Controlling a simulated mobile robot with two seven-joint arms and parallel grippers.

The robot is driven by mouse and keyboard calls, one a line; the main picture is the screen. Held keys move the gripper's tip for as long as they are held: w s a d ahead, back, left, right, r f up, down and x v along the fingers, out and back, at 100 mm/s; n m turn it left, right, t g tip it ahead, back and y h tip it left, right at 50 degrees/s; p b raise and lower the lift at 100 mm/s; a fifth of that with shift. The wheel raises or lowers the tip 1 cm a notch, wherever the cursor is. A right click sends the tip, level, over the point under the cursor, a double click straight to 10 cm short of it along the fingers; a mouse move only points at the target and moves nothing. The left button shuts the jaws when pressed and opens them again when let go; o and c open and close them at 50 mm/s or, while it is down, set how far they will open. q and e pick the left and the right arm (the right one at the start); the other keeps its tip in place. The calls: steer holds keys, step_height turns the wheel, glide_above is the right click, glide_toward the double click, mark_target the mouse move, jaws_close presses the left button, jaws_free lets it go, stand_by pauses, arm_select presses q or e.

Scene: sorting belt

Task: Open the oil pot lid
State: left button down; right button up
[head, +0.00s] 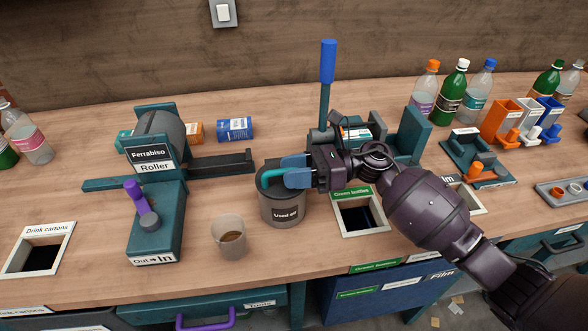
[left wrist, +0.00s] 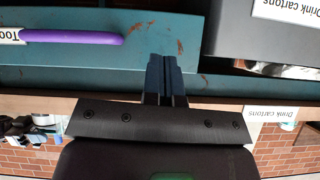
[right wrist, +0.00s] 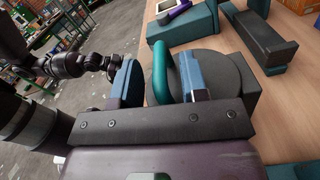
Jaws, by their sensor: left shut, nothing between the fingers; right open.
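The oil pot (head: 284,212), a grey pot labelled "Used oil", stands on the bench in the middle of the head view. Its dark round lid (right wrist: 222,80) lies on the pot and carries a teal loop handle (right wrist: 160,72). My right gripper (head: 284,172) is open at the lid. In the right wrist view its blue fingers (right wrist: 162,82) stand on either side of the handle; I cannot tell whether they touch it. My left gripper (left wrist: 165,68) is shut and empty in front of a teal drawer front (left wrist: 185,40), outside the head view.
The roller machine (head: 156,205) is farther left. The green bottles opening (head: 361,215) lies under my right arm. Bottles (head: 450,92) stand at the back right.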

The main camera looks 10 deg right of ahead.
arm_select(q)
steer(key=shift+w+r, duration=0.1)
steer(key=shift+w, duration=0.05)
steer(key=shift+w+d+r, duration=0.1)
steer(key=shift+w+r, duration=0.1)
steer(key=shift+w, duration=0.05)
arm_select(e)
jaws_close()
